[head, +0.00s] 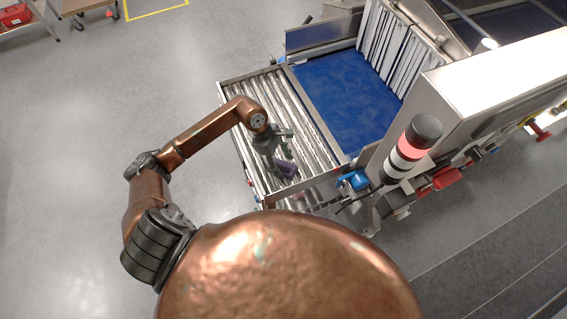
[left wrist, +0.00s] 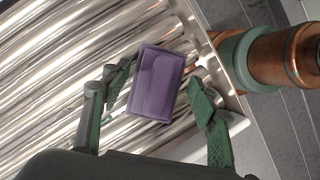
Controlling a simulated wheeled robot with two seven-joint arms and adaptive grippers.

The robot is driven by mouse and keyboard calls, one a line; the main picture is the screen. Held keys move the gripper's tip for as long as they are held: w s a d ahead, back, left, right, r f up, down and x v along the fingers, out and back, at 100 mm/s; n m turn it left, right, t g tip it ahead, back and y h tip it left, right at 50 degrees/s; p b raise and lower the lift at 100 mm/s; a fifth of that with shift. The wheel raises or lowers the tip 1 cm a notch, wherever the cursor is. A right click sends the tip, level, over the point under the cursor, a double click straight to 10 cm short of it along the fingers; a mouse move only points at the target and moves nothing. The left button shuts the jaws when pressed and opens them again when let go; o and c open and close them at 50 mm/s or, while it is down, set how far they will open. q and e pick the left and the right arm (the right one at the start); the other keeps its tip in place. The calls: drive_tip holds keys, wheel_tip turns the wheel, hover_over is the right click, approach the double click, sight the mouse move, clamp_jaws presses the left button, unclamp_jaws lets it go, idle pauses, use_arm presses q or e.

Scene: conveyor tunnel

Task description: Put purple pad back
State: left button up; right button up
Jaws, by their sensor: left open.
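The purple pad (head: 286,171) is a small rectangular block on the metal roller section (head: 262,92), near its front end. In the left wrist view the pad (left wrist: 156,84) appears slightly turned, between the two green fingers of my left gripper (left wrist: 162,90). The fingers are spread, with a visible gap on either side of the pad. In the head view my left gripper (head: 282,152) is just above the pad and partly covers it. I cannot tell exactly how high the fingertips are above the rollers. My right gripper is not in view.
A blue conveyor belt (head: 345,100) leads from the rollers into the tunnel, behind strip curtains (head: 385,35). A metal side rail (left wrist: 228,75) borders the rollers. A red, white and black signal light (head: 412,148) stands at the right. Floor at the left is clear.

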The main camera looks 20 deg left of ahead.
use_arm(q)
drive_tip(key=shift+r, duration=0.15)
drive_tip(key=b+v, duration=0.4)
drive_tip(key=v, duration=0.7)
drive_tip(key=shift+a+r, duration=0.25)
drive_tip(key=shift+r, duration=0.1)
